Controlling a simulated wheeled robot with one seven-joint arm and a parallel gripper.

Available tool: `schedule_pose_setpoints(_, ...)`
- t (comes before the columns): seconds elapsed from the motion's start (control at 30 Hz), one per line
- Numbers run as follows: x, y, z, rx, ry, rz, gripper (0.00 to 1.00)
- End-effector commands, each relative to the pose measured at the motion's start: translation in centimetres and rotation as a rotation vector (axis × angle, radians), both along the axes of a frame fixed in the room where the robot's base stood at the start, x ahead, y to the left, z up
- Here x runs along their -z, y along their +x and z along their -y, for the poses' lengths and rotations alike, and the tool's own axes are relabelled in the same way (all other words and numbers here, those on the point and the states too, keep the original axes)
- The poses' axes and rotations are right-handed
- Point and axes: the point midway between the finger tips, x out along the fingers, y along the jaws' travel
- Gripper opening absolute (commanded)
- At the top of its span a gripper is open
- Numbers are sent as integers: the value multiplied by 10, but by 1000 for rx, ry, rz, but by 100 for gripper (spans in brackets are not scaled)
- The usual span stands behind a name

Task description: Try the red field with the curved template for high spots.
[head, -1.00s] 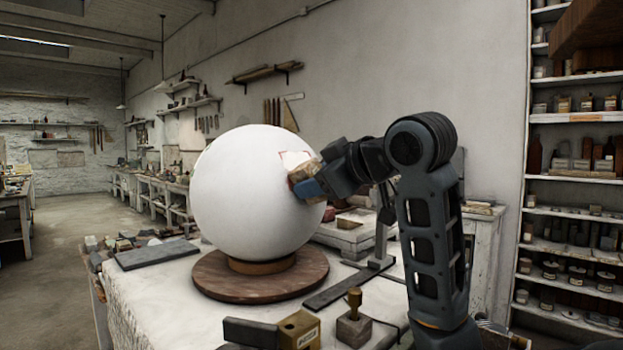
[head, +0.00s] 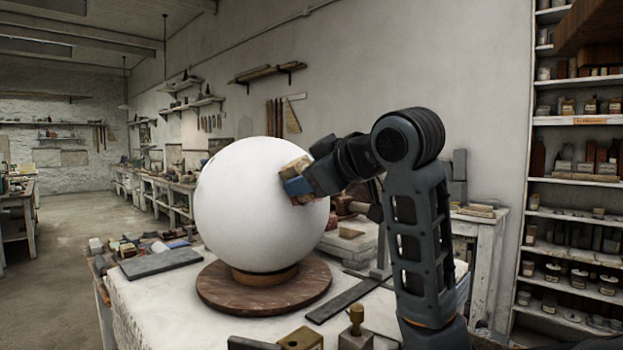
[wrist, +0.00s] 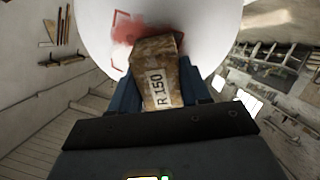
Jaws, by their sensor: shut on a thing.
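The white plaster sphere (head: 240,205) rests on a low ring on a round wooden board. In the wrist view, the red field (wrist: 127,27) shows on the sphere (wrist: 205,30) as a red smear within red corner marks; part is hidden behind the template. In the head view the field is hidden. The curved template is a worn brown block (wrist: 155,52) labelled R 150. My gripper (wrist: 160,80), with blue fingers, is shut on it. In the head view my gripper (head: 299,186) holds the template (head: 296,166) at the sphere's upper right; I cannot tell if they touch.
The round board (head: 215,290) stands on a pale worktable. A dark flat slab (head: 160,263) and several small blocks lie left of it. A dark metal bar (head: 345,300) and a brass-knobbed block (head: 356,335) lie at the front right. Shelves (head: 580,180) stand at the right.

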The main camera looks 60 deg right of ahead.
Motion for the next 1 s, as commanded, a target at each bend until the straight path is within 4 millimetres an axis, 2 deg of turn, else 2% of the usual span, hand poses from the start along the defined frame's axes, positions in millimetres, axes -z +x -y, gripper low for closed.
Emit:
schedule_pose_setpoints(0.33, 2, -1, 0, -1, 0, 0, 15)
schedule_pose_setpoints(0.7, 14, -21, 3, -1, 1, 1, 15)
schedule_pose_setpoints(1.0, 10, -20, 3, -1, 2, -6, 15)
